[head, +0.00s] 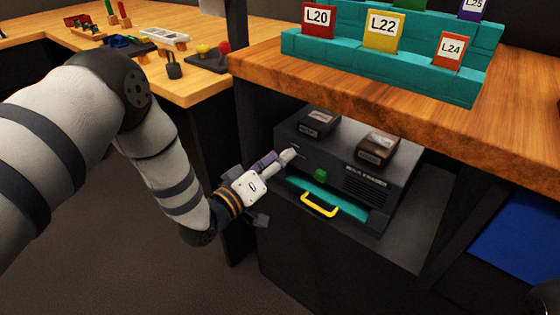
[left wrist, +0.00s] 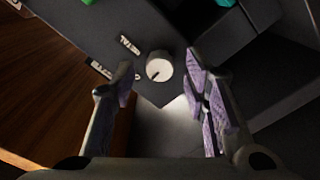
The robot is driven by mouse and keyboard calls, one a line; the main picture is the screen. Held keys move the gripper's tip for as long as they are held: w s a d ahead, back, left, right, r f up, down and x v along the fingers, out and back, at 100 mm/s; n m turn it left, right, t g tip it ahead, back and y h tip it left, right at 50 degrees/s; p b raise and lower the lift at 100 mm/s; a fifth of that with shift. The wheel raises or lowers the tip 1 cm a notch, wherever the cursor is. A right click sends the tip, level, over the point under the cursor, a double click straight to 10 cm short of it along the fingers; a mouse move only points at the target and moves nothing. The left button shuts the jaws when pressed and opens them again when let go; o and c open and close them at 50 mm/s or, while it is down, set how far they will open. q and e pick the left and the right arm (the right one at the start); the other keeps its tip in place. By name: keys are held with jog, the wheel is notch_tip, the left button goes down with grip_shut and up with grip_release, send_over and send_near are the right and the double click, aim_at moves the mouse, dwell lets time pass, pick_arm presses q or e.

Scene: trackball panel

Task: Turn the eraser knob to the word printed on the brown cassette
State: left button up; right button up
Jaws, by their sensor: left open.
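The pale round eraser knob (left wrist: 159,66) shows in the left wrist view, with a dark mark at its lower left. Small printed labels (left wrist: 130,45) lie around it, too blurred to read. In the head view the knob (head: 288,155) is at the left of the dark machine's front. My left gripper (head: 268,164) is at the knob. In the left wrist view its purple-padded fingers (left wrist: 163,84) are apart, one on each side of the knob, with gaps visible. The brown cassette (head: 377,148) lies on the machine; its word is unreadable.
The dark machine (head: 400,190) stands on a shelf under the wooden tabletop (head: 400,100). Its front has a green button (head: 320,175) and a yellow handle (head: 319,207). A darker cassette (head: 318,122) lies on top. A teal rack (head: 385,70) stands above.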

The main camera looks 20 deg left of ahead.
pick_arm(q)
jog(key=shift+w+d, duration=0.15)
jog(key=shift+w, duration=0.15)
grip_shut()
jog(key=shift+m, duration=0.4)
pick_arm(e)
jog(key=shift+w+r, duration=0.1)
jog(key=shift+r, duration=0.05)
pick_arm(q)
jog(key=shift+s+d+m+p, duration=0.1)
jog(key=shift+m+p, duration=1.5)
jog(key=shift+m, duration=2.2)
pick_arm(e)
jog(key=shift+w+r+t, duration=0.15)
jog(key=shift+w+r, duration=0.2)
jog(key=shift+r, duration=0.3)
jog(key=shift+w+r+t, duration=0.15)
jog(key=shift+w+r, duration=0.2)
jog(key=shift+r, duration=0.25)
pick_arm(q)
jog(key=shift+m, duration=0.3)
grip_release()
